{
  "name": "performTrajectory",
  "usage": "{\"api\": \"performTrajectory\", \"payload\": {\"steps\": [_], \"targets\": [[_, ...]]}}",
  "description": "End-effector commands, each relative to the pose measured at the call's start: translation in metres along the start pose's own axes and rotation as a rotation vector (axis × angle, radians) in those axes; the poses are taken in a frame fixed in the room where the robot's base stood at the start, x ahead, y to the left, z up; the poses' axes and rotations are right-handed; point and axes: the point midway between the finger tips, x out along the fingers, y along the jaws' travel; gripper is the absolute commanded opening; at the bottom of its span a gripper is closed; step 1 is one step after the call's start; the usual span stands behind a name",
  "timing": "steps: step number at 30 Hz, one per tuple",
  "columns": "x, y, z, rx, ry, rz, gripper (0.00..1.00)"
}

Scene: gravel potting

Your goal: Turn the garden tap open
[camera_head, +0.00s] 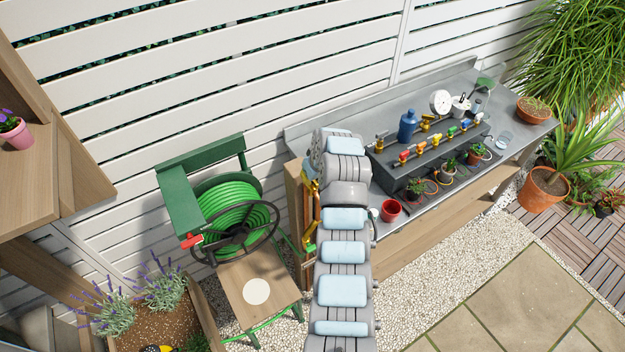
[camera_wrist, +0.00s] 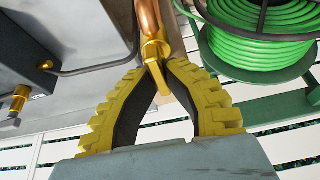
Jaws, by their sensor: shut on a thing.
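The garden tap (camera_wrist: 154,48) is a brass fitting at the end of a copper pipe (camera_wrist: 149,14) in the wrist view. My gripper (camera_wrist: 157,68) has two yellow, ribbed fingers with dark inner pads. The fingertips converge on the tap's small brass handle and are shut on it. The fingertips cover part of the handle, so its exact angle is hard to tell. In the head view my arm reaches to the left end of the bench and hides most of the tap and gripper.
A green hose reel (camera_head: 238,212) stands left of my arm, close to the tap; its hose (camera_wrist: 258,35) shows in the wrist view. The metal bench (camera_head: 440,185) holds a dark manifold with coloured valves (camera_head: 431,147), a red pot (camera_head: 390,210) and a blue bottle (camera_head: 407,126). Gravel (camera_head: 470,268) lies in front.

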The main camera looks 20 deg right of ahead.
Motion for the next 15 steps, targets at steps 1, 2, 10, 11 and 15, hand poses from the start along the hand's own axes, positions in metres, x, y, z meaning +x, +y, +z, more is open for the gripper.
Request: {"api": "performTrajectory", "payload": {"steps": [1, 2, 10, 11, 15], "targets": [[0.0021, 0.0002, 0.0016, -0.007, -0.002, -0.004, 0.00], [0.0019, 0.0001, 0.0015, -0.013, -0.002, -0.006, 0.00], [0.0011, -0.0004, 0.0007, -0.030, -0.001, -0.013, 0.00], [0.0011, -0.0004, 0.0008, -0.030, -0.002, -0.013, 0.00], [0.0011, -0.0003, 0.0007, -0.030, -0.001, -0.013, 0.00]]}}
